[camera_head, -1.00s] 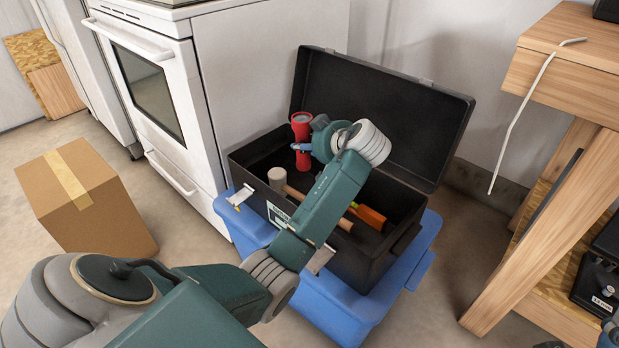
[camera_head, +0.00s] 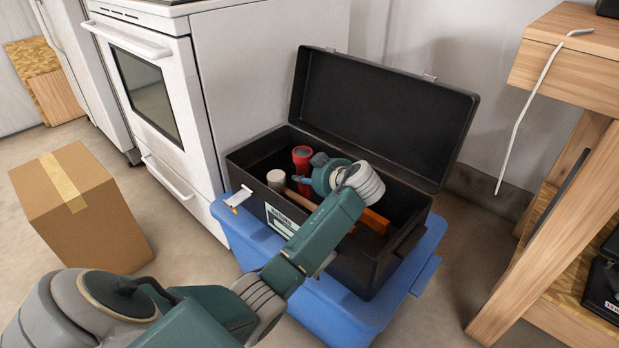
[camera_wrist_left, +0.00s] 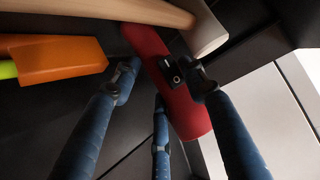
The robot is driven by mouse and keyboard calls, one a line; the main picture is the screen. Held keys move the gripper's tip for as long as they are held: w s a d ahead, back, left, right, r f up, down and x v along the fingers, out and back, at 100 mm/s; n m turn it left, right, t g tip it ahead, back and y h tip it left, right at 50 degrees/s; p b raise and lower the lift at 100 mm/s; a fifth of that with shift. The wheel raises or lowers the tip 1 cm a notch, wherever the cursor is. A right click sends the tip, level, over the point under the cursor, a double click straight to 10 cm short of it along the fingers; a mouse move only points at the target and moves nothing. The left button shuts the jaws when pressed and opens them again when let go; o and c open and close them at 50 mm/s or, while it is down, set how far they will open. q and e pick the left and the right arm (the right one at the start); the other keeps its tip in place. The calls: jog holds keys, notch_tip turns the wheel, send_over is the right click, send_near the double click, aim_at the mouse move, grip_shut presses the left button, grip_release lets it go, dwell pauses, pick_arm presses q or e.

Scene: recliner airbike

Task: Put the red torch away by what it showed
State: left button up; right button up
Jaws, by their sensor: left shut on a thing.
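The red torch (camera_head: 301,158) stands upright inside the open black toolbox (camera_head: 368,268), near its back left part. My left gripper (camera_head: 309,178) is down in the toolbox at the torch, and its fingers are shut on it. In the left wrist view the red torch (camera_wrist_left: 172,80) lies between the blue fingers (camera_wrist_left: 160,95), with its dark switch facing the camera. My right gripper is not in view.
The toolbox also holds a mallet with a pale head (camera_head: 277,180) and an orange-handled tool (camera_head: 374,220). It sits on a blue bin (camera_head: 345,311). A white stove (camera_head: 150,95), a cardboard box (camera_head: 82,210) and a wooden workbench (camera_head: 568,60) stand around it.

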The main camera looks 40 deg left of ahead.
pick_arm(q)
jog(key=o, duration=1.3)
jog(key=shift+f, duration=0.1)
